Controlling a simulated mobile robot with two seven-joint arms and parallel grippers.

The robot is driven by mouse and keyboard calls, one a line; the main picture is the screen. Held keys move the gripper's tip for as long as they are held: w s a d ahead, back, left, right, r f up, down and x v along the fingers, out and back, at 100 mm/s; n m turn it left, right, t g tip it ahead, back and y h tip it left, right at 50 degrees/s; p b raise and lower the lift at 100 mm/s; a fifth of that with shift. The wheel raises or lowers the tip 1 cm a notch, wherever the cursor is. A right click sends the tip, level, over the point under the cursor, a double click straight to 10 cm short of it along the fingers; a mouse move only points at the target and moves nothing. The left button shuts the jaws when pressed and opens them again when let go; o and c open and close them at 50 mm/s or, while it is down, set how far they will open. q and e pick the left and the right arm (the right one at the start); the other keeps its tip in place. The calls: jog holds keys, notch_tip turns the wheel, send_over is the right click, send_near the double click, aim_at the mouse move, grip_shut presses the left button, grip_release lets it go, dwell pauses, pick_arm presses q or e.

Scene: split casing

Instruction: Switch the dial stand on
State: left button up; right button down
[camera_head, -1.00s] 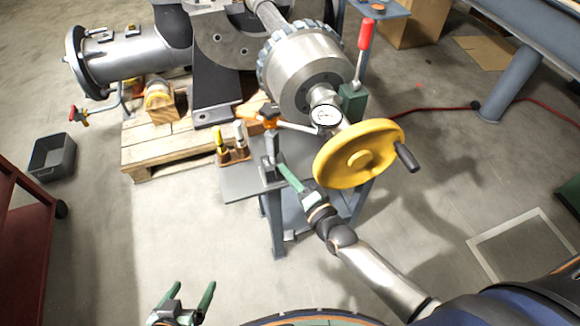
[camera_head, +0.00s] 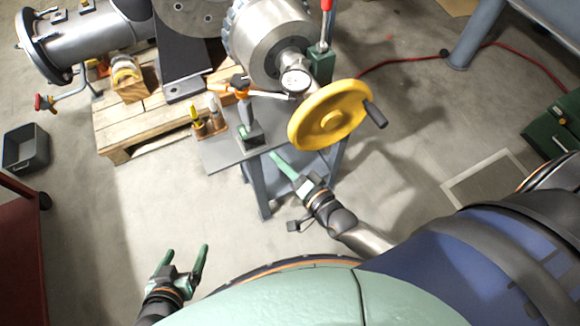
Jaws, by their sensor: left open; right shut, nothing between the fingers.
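The dial stand has a dark block base (camera_head: 251,137) on the corner of a grey table, a short upright post, and an orange-and-white arm (camera_head: 237,88). The arm reaches right to a round white dial gauge (camera_head: 296,82). A small green part shows on the base's left side. My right gripper (camera_head: 272,154) has green fingers that are shut and empty. Their tips are just right of and below the base; I cannot tell whether they touch it. My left gripper (camera_head: 187,256) is open and empty over the floor at the bottom left, well away from the stand.
A yellow handwheel (camera_head: 330,115) stands close right of the dial, with a metal chuck (camera_head: 270,40) behind. A red-handled lever (camera_head: 326,25) rises beside it. Screwdrivers in a wooden holder (camera_head: 208,124) stand left of the base.

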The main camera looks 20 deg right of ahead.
pick_arm(q)
jog(key=shift+w+d+r, duration=0.1)
jog(key=shift+r, duration=0.05)
pick_arm(e)
jog(key=shift+v, duration=2.25)
pick_arm(q)
jog(key=shift+r, duration=0.1)
pick_arm(e)
jog(key=shift+a, duration=0.15)
jog(key=s+a+f+n+g+h, duration=0.15)
jog(key=s+f+n+g, duration=0.4)
jog(key=n, duration=0.75)
pick_arm(q)
jog(key=s+a+r+p, duration=0.1)
jog(key=a+r+p, duration=0.2)
jog(key=r+p, duration=0.6)
jog(key=p, duration=0.4)
jog(key=shift+s+a+r+n+y+p, duration=0.3)
jog(key=shift+s+r+y, duration=0.1)
pick_arm(e)
jog(key=s+d+r+g, duration=0.1)
jog(key=s+d+r, duration=0.1)
jog(key=r, duration=0.9)
jog(key=shift+s+d, duration=0.4)
jog(key=shift+d, duration=0.2)
